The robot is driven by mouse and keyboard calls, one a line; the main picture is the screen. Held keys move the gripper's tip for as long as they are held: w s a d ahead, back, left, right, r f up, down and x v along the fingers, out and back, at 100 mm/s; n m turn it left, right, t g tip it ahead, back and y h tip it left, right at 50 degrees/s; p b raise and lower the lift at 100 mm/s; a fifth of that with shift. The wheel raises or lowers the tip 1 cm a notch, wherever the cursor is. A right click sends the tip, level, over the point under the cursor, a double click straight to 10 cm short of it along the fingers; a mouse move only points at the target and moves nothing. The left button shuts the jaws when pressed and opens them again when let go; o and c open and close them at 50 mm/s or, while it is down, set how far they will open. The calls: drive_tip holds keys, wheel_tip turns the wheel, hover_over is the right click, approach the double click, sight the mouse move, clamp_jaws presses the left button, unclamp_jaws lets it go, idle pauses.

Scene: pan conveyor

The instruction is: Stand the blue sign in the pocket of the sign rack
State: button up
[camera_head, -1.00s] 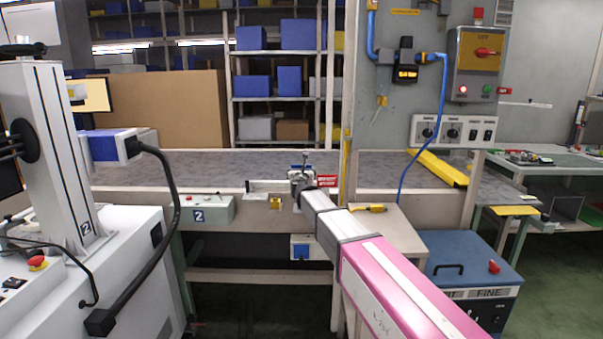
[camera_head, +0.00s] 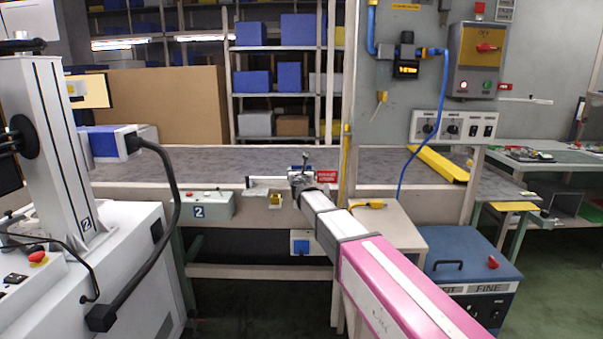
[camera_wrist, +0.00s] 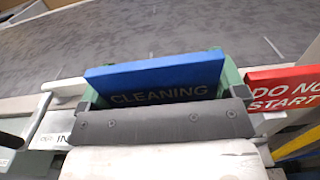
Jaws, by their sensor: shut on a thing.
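The blue sign (camera_wrist: 160,76), lettered CLEANING, stands on edge in the wrist view, just beyond the dark front bar of my gripper (camera_wrist: 165,121). My gripper is shut on it; the bar hides its lower part. Green parts (camera_wrist: 231,76) show at both ends of the sign; I cannot tell how deep it sits between them. The pale sign rack (camera_wrist: 45,128) runs to the left, and a red sign (camera_wrist: 285,88) stands on the right. In the head view my gripper (camera_head: 303,180) is at the rack, with a bit of the blue sign (camera_head: 300,168) behind it.
A yellow post (camera_head: 346,165) stands just right of the red sign. A grey box marked 2 (camera_head: 207,206) is mounted at the left, and a beige stand (camera_head: 392,228) is at the right.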

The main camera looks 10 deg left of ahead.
drive_tip(key=shift+f, duration=1)
drive_tip(key=o, duration=0.7)
drive_tip(key=shift+s, duration=0.1)
drive_tip(key=v, duration=1)
drive_tip(key=shift+s+d, duration=0.1)
drive_tip(key=shift+s, duration=0.2)
